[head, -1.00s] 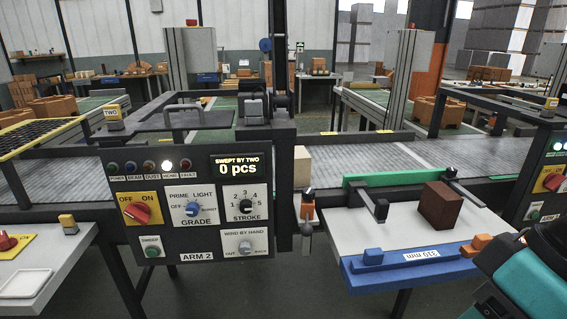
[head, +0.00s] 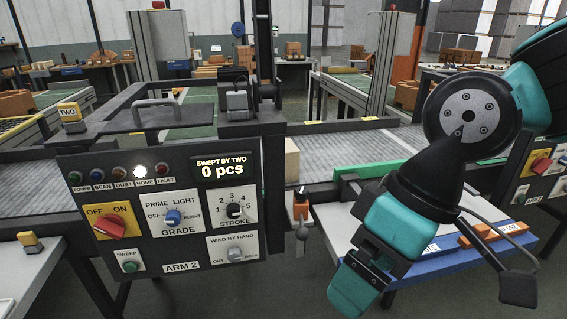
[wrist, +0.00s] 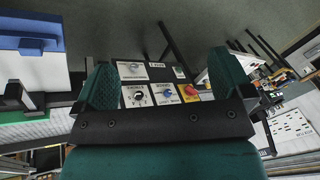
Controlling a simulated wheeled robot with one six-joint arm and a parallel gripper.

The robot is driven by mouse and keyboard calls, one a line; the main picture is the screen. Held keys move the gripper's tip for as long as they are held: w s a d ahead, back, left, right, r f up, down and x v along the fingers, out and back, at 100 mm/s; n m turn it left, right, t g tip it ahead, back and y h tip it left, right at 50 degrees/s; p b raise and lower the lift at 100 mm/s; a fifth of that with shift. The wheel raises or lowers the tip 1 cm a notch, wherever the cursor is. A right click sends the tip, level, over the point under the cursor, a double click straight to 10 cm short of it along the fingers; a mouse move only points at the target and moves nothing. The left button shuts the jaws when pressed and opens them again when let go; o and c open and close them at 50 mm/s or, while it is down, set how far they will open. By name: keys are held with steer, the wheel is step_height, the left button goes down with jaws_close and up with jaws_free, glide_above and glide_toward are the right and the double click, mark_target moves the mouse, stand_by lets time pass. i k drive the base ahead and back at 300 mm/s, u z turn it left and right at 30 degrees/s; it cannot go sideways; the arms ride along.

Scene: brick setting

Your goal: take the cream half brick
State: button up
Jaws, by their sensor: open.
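The cream half brick (head: 292,158) stands on the grey roller conveyor, just right of the control panel. Its left part is hidden behind the panel edge. My gripper (head: 352,290) hangs in front of the right side table, lower and nearer than the brick and apart from it. In the wrist view my gripper (wrist: 160,75) shows two spread teal fingers with nothing between them. I do not make out the cream brick in the wrist view.
The ARM 2 control panel (head: 160,210) stands left of the brick; its display reads 0 pcs. It also shows in the wrist view (wrist: 150,75). An orange-handled lever (head: 301,208) hangs below the brick. My arm covers much of the blue-edged side table (head: 505,240).

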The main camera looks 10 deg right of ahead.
mark_target(292, 152)
steer(key=u, duration=3.3)
steer(key=k, duration=1.3)
steer(key=z, duration=1.75)
steer(key=i, duration=0.5)
steer(key=u, duration=0.1)
